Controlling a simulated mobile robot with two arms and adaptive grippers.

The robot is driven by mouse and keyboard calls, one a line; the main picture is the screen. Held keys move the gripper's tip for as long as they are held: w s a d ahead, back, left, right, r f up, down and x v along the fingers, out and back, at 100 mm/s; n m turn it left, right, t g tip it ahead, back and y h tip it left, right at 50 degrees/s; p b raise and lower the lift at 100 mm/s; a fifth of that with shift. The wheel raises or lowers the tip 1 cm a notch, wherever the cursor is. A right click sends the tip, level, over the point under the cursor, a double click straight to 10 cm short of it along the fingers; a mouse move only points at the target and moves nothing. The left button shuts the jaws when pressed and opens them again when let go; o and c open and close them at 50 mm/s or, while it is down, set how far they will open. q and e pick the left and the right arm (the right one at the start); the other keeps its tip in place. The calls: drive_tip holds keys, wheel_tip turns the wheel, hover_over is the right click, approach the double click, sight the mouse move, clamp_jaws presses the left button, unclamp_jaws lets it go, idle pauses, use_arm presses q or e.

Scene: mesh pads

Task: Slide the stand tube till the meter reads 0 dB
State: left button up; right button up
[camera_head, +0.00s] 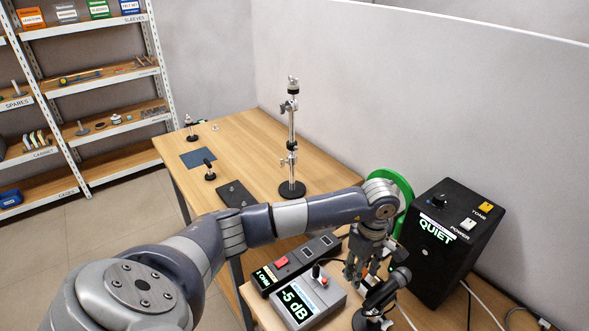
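The chrome stand tube (292,128) stands upright on a round black base on the wooden table, with clamps partway up and near the top. The grey meter (302,299) in the foreground reads -5 dB. My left arm comes in from the left and crosses in front of the table. Its gripper (361,277) points down just right of the meter, well away from the stand. Its fingers are small and partly overlapped by other things, so I cannot tell whether they are open. My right gripper is not in view.
A black box (436,255) marked QUIET, with TONE and POWER switches, stands at the right. A green ring (405,195) is behind my wrist. A microphone (388,289) and a power strip (298,262) flank the meter. Shelves (105,82) are at the left.

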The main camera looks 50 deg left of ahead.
use_arm(q)
drive_tip(key=shift+r, duration=0.1)
clamp_jaws()
drive_tip(key=shift+r, duration=0.1)
drive_tip(key=shift+r+p, duration=0.6)
drive_tip(key=shift+r, duration=0.85)
drive_tip(key=shift+o, duration=1)
unclamp_jaws()
drive_tip(key=shift+f, duration=0.1)
wheel_tip(320, 180, up, 12)
